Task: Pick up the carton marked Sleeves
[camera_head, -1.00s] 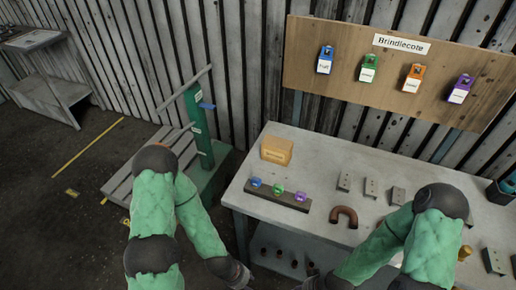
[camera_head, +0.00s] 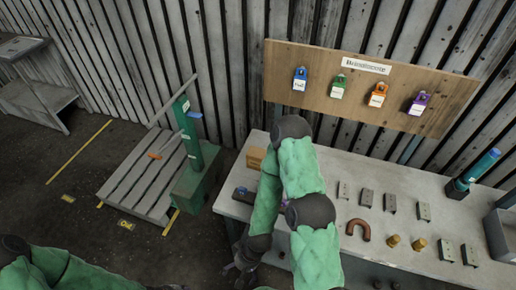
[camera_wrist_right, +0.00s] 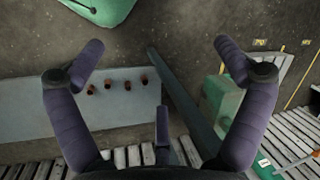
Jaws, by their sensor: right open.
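The tan carton (camera_head: 256,158) sits on the back left of the grey workbench (camera_head: 429,183) in the head view. My right arm hides part of it, and its label cannot be read. It is not seen in the right wrist view. My right gripper (camera_head: 238,268) is low in front of the bench's left end, below and apart from the carton. In the right wrist view the same gripper (camera_wrist_right: 158,47) has its fingers spread wide with nothing between them. My left arm is at the bottom left of the head view, and its gripper is out of the picture.
A part-hidden dark block (camera_head: 240,193) lies in front of the carton. A brown U-shaped pipe (camera_head: 358,230) and several metal brackets lie to the right. A green post (camera_head: 190,132) and slatted platform (camera_head: 143,181) stand left of the bench. A wooden board (camera_head: 350,88) hangs behind.

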